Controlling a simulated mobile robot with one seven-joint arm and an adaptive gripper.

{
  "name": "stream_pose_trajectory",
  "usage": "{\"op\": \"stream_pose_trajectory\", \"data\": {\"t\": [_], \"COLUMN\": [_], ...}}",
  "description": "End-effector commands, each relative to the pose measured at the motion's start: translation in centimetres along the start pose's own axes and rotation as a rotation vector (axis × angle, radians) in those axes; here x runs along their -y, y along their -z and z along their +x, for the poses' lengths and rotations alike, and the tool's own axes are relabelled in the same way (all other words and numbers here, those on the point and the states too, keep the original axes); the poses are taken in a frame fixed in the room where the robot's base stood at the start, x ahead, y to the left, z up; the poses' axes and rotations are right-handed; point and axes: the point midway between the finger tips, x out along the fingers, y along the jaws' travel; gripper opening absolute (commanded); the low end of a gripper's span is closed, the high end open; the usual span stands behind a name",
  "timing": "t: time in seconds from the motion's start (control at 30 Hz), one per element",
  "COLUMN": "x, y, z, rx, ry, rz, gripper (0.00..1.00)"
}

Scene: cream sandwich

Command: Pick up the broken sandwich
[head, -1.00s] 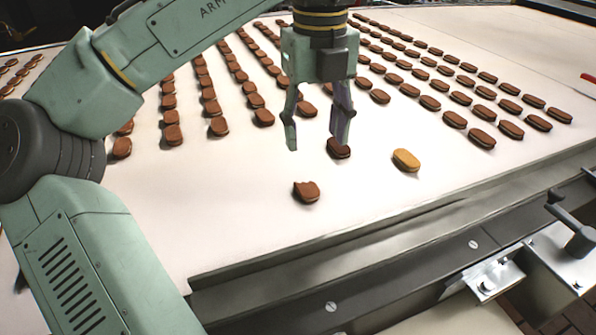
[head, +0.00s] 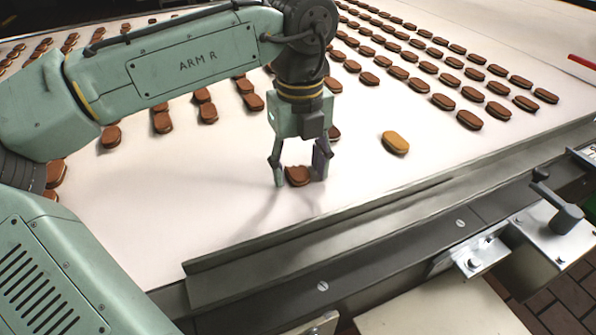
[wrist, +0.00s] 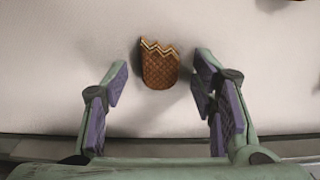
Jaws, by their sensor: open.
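The broken sandwich (head: 298,175) is a brown cookie with one jagged end, lying on the white belt near its front edge. In the wrist view the broken sandwich (wrist: 160,68) shows a zigzag broken edge at the top and a patterned brown top. My gripper (head: 299,181) is open and low over the belt, with one finger on each side of the sandwich in the head view. In the wrist view my gripper (wrist: 160,85) has its purple-padded fingers apart, with visible gaps between them and the sandwich. The gripper holds nothing.
A lighter, golden sandwich (head: 396,143) lies to the right on the white belt (head: 230,220). Rows of whole brown sandwiches fill the belt farther back. A metal rail (head: 300,245) runs along the front edge.

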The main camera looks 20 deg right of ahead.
Motion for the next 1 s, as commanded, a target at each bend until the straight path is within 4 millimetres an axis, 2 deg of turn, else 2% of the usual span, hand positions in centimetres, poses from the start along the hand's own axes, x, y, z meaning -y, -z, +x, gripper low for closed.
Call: {"op": "stream_pose_trajectory", "data": {"t": [0.07, 0.6, 0.87, 1.0], "x": [0.0, 0.0, 0.0, 0.1], "y": [0.0, 0.0, 0.0, 0.0], "z": [0.0, -0.1, -0.3, -2.0], "rx": [0.0, 0.0, 0.0, 0.001], "ry": [0.0, 0.0, 0.0, 0.003], "rz": [0.0, -0.001, 0.0, 0.0], "gripper": [0.53, 0.18, 0.18, 0.18]}}
